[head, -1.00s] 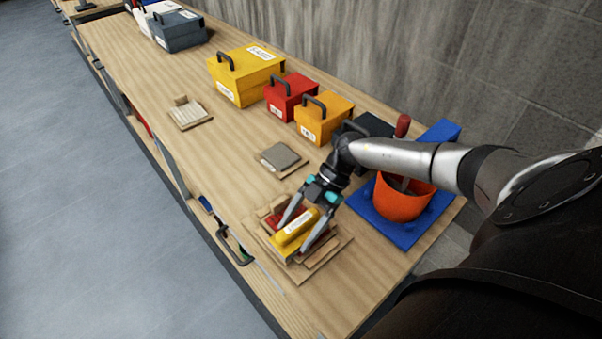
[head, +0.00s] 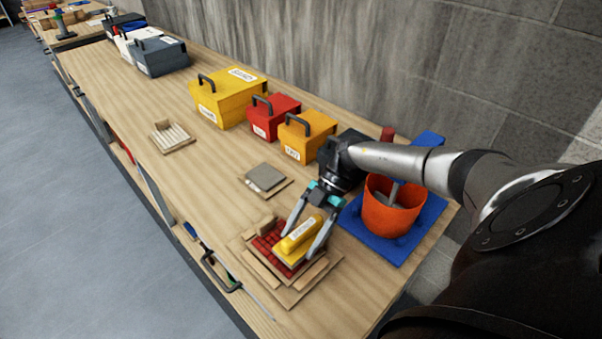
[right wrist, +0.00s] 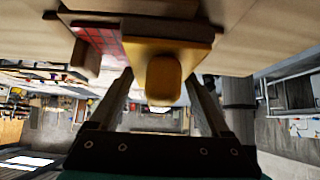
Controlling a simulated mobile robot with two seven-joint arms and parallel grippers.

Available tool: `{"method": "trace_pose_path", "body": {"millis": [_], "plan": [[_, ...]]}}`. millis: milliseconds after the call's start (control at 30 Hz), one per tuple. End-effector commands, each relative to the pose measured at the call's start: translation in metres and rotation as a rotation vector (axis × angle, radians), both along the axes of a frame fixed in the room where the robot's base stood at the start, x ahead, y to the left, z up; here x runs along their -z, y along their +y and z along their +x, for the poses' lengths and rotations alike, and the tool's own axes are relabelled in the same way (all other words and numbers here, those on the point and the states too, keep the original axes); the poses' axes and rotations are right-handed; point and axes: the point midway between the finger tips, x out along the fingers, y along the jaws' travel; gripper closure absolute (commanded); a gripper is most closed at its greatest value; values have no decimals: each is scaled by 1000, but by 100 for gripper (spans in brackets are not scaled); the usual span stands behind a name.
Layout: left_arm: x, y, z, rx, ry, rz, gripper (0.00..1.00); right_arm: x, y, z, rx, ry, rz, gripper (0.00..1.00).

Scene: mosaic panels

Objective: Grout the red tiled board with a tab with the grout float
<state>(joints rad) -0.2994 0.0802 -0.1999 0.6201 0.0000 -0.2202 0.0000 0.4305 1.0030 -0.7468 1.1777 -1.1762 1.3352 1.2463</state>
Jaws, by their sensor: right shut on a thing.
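The red tiled board (head: 262,243) lies in a wooden frame (head: 302,286) near the front edge of the bench. Its left part shows bare red tiles in the head view. My right gripper (head: 301,246) is shut on the yellow grout float (head: 299,240), which is over the right part of the tiles. In the right wrist view the yellow float (right wrist: 164,80) sits between the fingers, with red tiles (right wrist: 100,45) beside it. I cannot tell whether the float touches the tiles. The float hides part of the board. My left gripper is not in view.
An orange bucket (head: 391,212) stands on a blue base (head: 424,222) to the right. A small grey-topped board (head: 265,178) and a striped board (head: 172,135) lie farther back. Yellow (head: 229,97), red (head: 274,116) and orange (head: 304,136) boxes line the wall side. Clamps (head: 219,272) lie along the front edge.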

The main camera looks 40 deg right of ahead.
Motion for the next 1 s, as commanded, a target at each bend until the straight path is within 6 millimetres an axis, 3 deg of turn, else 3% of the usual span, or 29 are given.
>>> {"method": "trace_pose_path", "body": {"millis": [600,1000], "plan": [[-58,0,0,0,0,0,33,-60,0,0,0,-1,0,81],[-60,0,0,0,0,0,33,-61,0,0,0,0,0,81]]}}
